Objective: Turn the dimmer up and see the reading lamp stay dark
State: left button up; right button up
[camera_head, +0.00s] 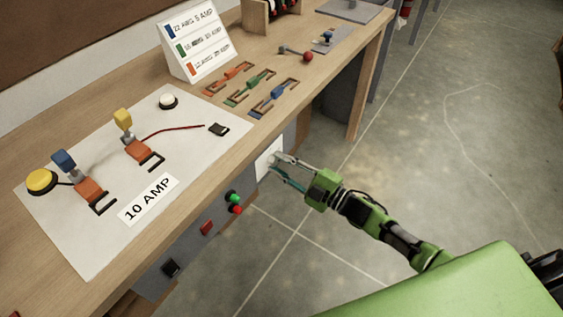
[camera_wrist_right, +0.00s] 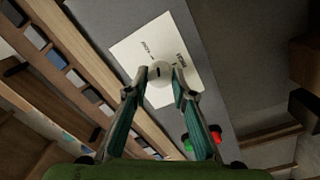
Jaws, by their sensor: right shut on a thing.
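A round, pale dimmer knob (camera_wrist_right: 159,71) sits on a white plate (camera_wrist_right: 135,47) in the right wrist view. The plate (camera_head: 263,153) is on the bench's front panel in the head view. My right gripper (camera_head: 273,167) reaches it from the right. In the right wrist view, the right gripper (camera_wrist_right: 160,76) is shut on the knob, one finger on each side. The plate's small lettering is unreadable. No lamp is clearly recognisable. A white dome on a dark base (camera_head: 168,100) and a yellow dome (camera_head: 41,181) stand on the bench, neither visibly glowing. My left gripper is out of view.
Green (camera_head: 233,198) and red (camera_head: 237,210) buttons sit left of the plate on the panel. A white board (camera_head: 200,142) bears a "10 AMP" card (camera_head: 148,200) and orange-based parts. The floor at right is clear.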

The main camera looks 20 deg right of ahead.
jog(key=m+p, duration=0.1)
jog(key=m, duration=0.3)
jog(key=shift+r, duration=0.1)
jog(key=m+p, duration=0.1)
jog(key=m, duration=0.2)
jog(key=shift+m+h, duration=0.4)
jog(key=m, duration=0.2)
jog(key=shift+m, duration=0.3)
jog(key=shift+m+p, duration=0.45)
jog(key=shift+m, duration=1.15)
jog(key=o, duration=1.1)
jog(key=v, duration=1.2)
